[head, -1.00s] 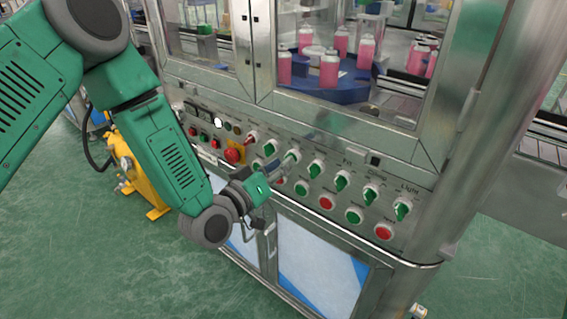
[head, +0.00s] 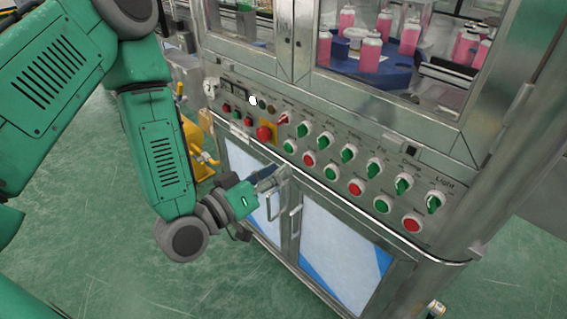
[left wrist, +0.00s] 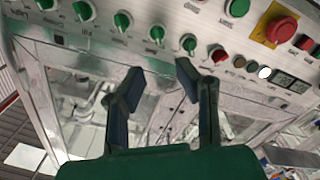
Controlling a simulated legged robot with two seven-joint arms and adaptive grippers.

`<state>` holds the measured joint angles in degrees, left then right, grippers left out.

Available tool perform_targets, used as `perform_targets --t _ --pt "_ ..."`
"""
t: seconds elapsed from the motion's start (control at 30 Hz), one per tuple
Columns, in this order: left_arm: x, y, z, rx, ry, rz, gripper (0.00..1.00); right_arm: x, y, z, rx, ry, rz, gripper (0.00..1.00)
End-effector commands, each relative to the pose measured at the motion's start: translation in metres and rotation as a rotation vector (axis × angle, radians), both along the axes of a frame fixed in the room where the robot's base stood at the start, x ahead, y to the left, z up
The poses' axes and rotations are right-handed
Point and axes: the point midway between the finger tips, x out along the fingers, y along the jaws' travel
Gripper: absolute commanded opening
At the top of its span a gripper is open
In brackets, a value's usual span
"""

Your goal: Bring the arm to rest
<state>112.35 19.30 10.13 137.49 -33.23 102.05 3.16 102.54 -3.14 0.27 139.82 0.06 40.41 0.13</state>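My left gripper (head: 274,180) is in front of the machine's front, just below the button rows and near the cabinet door tops. In the left wrist view its two dark fingers (left wrist: 160,74) stand apart with nothing between them. The control panel (head: 330,128) has a row of green rotary knobs, including the Light knob (head: 435,202) at the right end. Below them is a row of green and red buttons. A red emergency button (head: 264,133) sits on a yellow plate. My right gripper is not in view.
Cabinet doors with metal handles (head: 296,214) are close below the left gripper. Pink bottles (head: 370,52) stand on a blue carrier (head: 385,72) behind the machine's window. A yellow device (head: 196,150) stands behind my left arm. The green floor (head: 150,285) at the front is clear.

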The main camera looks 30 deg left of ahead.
Motion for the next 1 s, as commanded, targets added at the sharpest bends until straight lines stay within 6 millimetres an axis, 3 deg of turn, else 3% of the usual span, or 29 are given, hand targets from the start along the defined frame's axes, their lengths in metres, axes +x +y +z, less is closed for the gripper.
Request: perform_targets --t 0.23,0.37,0.47,0.6,0.7,0.83,1.0 --pt "-0.001 -0.002 -0.006 0.014 0.021 -0.006 0.28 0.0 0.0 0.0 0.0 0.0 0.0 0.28" --pt "-0.016 -0.008 -0.049 0.11 0.175 -0.042 0.28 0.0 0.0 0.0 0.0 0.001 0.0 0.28" --pt "-0.045 -0.009 -0.107 0.245 0.398 -0.089 0.28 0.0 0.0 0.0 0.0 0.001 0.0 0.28" --pt "-0.11 0.008 -0.183 0.448 0.756 -0.142 0.28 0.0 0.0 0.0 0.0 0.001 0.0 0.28" --pt "-0.161 0.028 -0.217 0.565 0.989 -0.163 0.28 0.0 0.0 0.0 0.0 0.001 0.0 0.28" --pt "-0.213 0.051 -0.237 0.665 1.214 -0.172 0.28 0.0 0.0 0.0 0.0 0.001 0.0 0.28" --pt "-0.243 0.064 -0.242 0.714 1.344 -0.17 0.28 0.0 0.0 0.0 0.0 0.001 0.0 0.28"
